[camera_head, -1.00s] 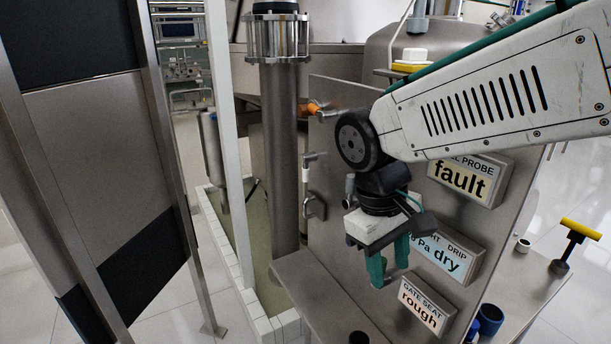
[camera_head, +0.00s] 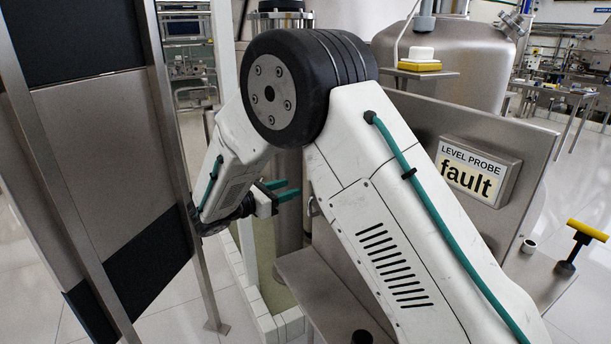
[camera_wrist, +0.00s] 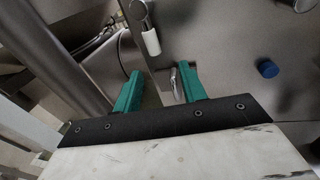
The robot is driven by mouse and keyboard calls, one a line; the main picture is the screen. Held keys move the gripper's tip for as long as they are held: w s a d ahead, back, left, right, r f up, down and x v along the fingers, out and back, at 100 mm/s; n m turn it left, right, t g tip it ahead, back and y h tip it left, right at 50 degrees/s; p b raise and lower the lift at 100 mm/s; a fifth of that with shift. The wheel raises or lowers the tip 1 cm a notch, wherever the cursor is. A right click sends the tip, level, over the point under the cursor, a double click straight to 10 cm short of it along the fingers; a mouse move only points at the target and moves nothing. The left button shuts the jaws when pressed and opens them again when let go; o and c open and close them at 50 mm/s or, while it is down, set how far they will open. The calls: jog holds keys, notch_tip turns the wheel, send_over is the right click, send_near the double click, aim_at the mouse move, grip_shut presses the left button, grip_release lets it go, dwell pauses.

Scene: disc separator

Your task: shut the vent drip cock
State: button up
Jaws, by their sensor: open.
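My gripper (camera_head: 290,187) is open and empty, left of the metal panel, with its teal fingers pointing right. In the wrist view its fingers (camera_wrist: 160,72) stand apart in front of the panel (camera_wrist: 225,55). A small metal lever with a white grip (camera_wrist: 151,42) hangs from the panel, just beyond the fingertips and between them in the picture. It may be the drip cock; no label on it is readable. A metal handle (camera_wrist: 174,84) shows beside the right finger. I see no contact with either. In the head view my arm hides the lever.
A thick metal column (camera_wrist: 75,55) stands close on the left in the wrist view. A blue knob (camera_wrist: 267,69) sticks out on the right. A "LEVEL PROBE fault" sign (camera_head: 470,172) is on the panel. A yellow T-handle (camera_head: 586,231) stands at the right.

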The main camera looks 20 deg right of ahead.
jog(key=w+d+r, duration=0.1)
jog(key=w+d, duration=0.2)
jog(key=d, duration=0.4)
jog(key=shift+w+r+n+t, duration=0.2)
jog(key=shift+w+n+t, duration=0.1)
jog(key=shift+n, duration=0.1)
grip_shut()
